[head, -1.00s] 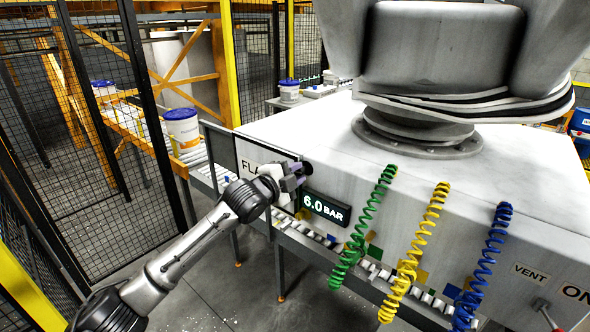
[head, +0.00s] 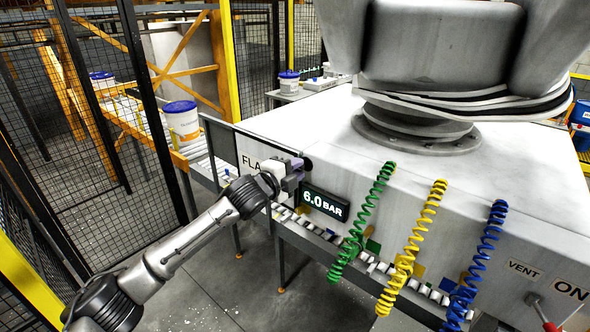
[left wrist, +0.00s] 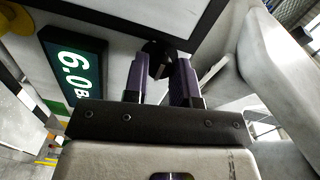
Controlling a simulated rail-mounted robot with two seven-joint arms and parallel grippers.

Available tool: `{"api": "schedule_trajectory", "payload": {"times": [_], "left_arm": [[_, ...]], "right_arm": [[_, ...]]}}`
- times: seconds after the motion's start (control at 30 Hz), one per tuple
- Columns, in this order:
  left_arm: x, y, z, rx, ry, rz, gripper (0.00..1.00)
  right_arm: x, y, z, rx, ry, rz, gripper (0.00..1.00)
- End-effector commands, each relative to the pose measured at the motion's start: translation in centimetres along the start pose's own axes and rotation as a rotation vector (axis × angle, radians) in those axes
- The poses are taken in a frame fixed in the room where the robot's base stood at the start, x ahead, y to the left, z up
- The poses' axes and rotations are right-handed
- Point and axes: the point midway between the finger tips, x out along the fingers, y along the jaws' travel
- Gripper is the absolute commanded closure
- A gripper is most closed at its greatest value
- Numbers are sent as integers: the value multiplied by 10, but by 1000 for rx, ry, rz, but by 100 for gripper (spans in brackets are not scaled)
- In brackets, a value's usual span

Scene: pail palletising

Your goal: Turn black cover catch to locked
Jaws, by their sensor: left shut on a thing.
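The black cover catch (head: 307,164) is a small dark knob on the front of the pale machine cabinet, at the edge of the framed panel marked "FLA…". In the left wrist view the catch (left wrist: 157,57) sits between the two purple-grey fingertips. My left gripper (head: 296,166) is at the catch and shut on it; it also shows in the left wrist view (left wrist: 160,72). The fingers hide part of the catch, so I cannot tell whether it is turned to locked. My right gripper is not in view.
A green "6.0 BAR" display (head: 325,205) sits just below right of the catch. Green (head: 360,225), yellow (head: 412,250) and blue (head: 474,265) coiled hoses hang further right. A roller conveyor with a white pail (head: 183,124) and mesh fencing (head: 75,150) stand left.

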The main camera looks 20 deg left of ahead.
Motion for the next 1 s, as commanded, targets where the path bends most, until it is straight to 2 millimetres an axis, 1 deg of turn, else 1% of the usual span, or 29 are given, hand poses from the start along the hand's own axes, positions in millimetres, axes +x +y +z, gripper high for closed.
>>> {"api": "schedule_trajectory", "payload": {"times": [0.03, 0.07, 0.3, 0.53, 0.67, 0.77, 0.83, 1.0], "left_arm": [[0, 0, 0, 1, 1, 0, 99], [0, 0, 0, 1, 1, 0, 72], [0, 0, 0, 0, 1, 0, 49], [0, 0, 0, -1, 0, 0, 49], [-6, 1, 0, 0, 1, -1, 49], [-16, 3, 1, 1, 1, 0, 49], [-27, 4, 1, 0, 1, 0, 49], [-59, 5, 1, 3, 1, 0, 49]], "right_arm": [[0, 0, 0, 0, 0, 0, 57], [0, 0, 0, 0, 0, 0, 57], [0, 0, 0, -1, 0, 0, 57], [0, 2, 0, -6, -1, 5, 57], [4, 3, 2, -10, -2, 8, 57], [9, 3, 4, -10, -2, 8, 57], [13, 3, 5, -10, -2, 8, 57], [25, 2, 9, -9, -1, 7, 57]]}}
